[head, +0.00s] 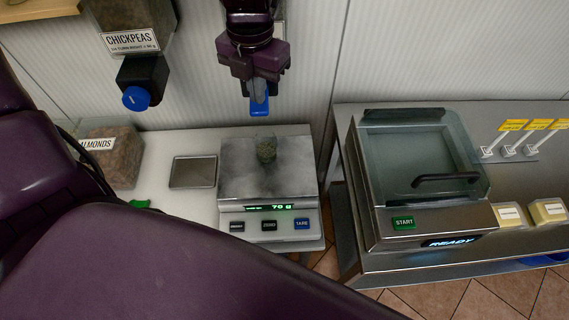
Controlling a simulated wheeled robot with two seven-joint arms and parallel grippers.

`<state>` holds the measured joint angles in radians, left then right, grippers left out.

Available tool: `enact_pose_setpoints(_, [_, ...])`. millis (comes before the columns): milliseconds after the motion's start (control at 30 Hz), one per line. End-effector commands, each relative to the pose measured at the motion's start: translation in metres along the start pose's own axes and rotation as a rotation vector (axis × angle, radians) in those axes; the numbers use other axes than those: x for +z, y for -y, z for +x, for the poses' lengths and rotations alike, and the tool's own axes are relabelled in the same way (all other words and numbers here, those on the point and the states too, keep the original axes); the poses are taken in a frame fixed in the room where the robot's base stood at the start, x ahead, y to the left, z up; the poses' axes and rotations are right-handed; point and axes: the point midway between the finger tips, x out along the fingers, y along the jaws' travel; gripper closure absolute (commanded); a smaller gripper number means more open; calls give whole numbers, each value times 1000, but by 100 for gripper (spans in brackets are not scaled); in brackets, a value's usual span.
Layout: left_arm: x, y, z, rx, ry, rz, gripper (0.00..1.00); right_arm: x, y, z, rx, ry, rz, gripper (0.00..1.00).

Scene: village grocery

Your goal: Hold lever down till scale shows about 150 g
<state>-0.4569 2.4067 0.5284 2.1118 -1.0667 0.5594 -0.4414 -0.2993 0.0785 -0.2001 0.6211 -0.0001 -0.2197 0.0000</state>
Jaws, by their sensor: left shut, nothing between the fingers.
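The scale (232,184) stands on the white counter with a steel pan, and its green display (268,207) reads about 70 g. A small dark-green heap (266,151) sits on the pan; I cannot tell whether a clear cup holds it. A blue lever (259,105) shows above the back of the scale. My left gripper (259,90) is shut and empty, fingers pointing down right at the lever; they appear to touch it, but the contact is unclear. The dispenser behind the lever is hidden by the gripper. My right gripper is not in view.
A chickpeas dispenser (130,38) with a blue knob (136,98) hangs at upper left. An almonds bin (118,160) and a small steel plate (193,172) are left of the scale. A lidded machine (404,150) reading READY stands on a steel table at right.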

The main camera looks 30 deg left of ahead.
Motion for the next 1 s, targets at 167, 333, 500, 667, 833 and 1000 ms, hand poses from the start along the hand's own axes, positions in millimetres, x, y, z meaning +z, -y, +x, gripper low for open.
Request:
enact_pose_setpoints(167, [0,0,0,0,0,0,100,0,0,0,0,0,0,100])
enact_pose_setpoints(333, [0,0,0,0,0,0,100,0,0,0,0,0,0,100])
enact_pose_setpoints(500, [0,0,0,0,0,0,100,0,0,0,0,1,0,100])
enact_pose_setpoints(667, [0,0,4,0,0,0,100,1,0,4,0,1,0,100])
enact_pose_setpoints(833, [0,0,14,0,0,0,100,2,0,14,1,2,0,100])
enact_pose_setpoints(1000, [0,0,24,0,0,0,100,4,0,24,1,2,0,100])
